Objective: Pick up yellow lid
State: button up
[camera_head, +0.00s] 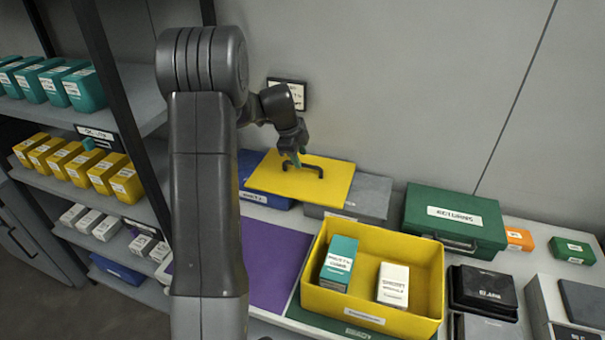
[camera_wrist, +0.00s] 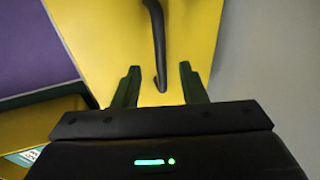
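The yellow lid (camera_head: 332,188) lies flat across a blue box and a grey box against the wall. It has a black bar handle (camera_head: 316,170) on top. In the wrist view the lid (camera_wrist: 110,45) fills the middle and its handle (camera_wrist: 157,40) runs away from me, its near end between the finger lines. My gripper (camera_head: 294,160) is above the lid at the handle's left end. In the wrist view my gripper (camera_wrist: 160,84) is open, with one finger on each side of the handle end and no visible contact. The exact height gap cannot be told.
The open yellow bin (camera_head: 375,315) holds a teal carton (camera_head: 338,262) and a white carton (camera_head: 393,284). A green case (camera_head: 455,225) stands right of the grey box (camera_head: 372,196). The blue box (camera_head: 262,197) is at left. A purple mat (camera_head: 270,262) lies clear in front.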

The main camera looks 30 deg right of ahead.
aim_at(301, 175)
jog(key=shift+p+x, duration=0.3)
jog(key=shift+x, duration=1.25)
jog(key=shift+w, duration=0.1)
grip_shut()
jog(key=shift+r, duration=0.1)
